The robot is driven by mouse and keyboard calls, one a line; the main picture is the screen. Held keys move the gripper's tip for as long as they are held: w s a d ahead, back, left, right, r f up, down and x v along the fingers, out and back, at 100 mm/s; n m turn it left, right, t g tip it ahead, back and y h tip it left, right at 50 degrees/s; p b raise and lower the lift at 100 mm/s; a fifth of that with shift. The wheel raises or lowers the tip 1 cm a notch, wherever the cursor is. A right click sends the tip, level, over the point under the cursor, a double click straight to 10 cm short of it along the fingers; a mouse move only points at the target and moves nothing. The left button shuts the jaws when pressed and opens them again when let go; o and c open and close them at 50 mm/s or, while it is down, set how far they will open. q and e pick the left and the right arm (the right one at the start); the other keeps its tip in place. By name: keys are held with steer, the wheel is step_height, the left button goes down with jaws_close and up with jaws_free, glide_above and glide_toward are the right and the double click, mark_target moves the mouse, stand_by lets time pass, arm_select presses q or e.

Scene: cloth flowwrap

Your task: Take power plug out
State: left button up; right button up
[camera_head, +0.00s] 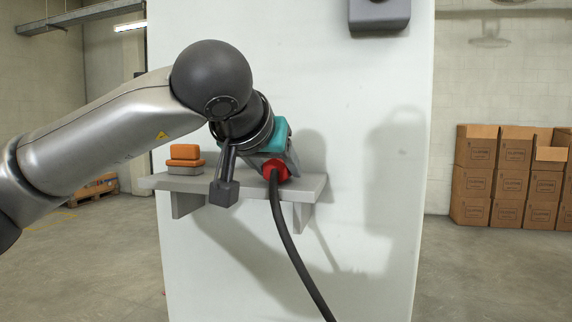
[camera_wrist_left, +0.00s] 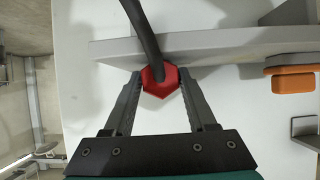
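The red power plug (camera_head: 277,170) is hexagonal, with a black cable (camera_head: 292,245) that hangs from it down to the right. My left gripper (camera_wrist_left: 160,78) has a finger on each side of the red plug (camera_wrist_left: 161,86) in the left wrist view, and both fingertips appear to touch it. In the head view my left wrist is in front of the wall and above the shelf, hiding most of the gripper. A grey box (camera_head: 380,12) is on the wall at the top, cut off by the frame. I see no socket around the plug. My right gripper is not in view.
Cardboard boxes (camera_head: 510,170) stand far right. The wall right of the shelf is clear.

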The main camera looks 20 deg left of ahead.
arm_select(q)
steer(key=o, duration=0.4)
steer(key=shift+s, duration=0.1)
steer(key=p+v, duration=0.1)
steer(key=v, duration=1.4)
